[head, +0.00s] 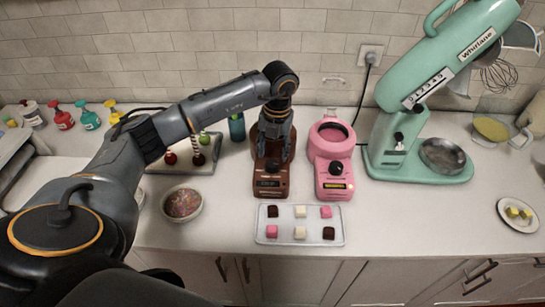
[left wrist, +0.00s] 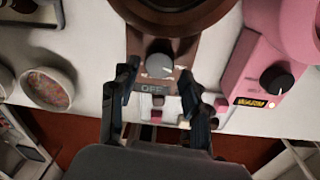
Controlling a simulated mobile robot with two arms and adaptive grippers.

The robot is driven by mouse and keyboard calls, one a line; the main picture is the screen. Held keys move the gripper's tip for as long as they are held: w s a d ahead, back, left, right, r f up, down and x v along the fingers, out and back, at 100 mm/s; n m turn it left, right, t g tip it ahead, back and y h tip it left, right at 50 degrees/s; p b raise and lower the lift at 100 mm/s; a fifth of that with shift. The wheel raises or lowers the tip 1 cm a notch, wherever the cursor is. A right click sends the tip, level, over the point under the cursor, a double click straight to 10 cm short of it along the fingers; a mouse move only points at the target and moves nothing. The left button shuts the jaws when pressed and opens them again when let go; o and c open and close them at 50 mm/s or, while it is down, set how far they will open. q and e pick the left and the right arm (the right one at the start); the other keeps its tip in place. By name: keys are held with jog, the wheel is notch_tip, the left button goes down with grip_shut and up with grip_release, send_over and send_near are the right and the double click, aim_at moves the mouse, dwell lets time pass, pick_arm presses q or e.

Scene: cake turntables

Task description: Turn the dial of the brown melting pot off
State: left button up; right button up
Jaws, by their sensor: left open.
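The brown melting pot (head: 270,184) stands on the counter, left of the pink melting pot (head: 331,150). My right gripper is not in view.
The pink pot's display (left wrist: 255,102) is lit yellow. A white tray (head: 300,238) of colored cubes lies in front of the pots. A green stand mixer (head: 420,172) stands right, a bowl (head: 183,214) left. A tray with cake pops (head: 168,165) is behind it.

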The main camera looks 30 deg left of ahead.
aim_at(275, 162)
pick_arm(q)
notch_tip(275, 162, up, 9)
jog(key=shift+w+d, duration=0.15)
jog(key=shift+d, duration=0.1)
jog(key=shift+f, duration=0.15)
dwell(0.4)
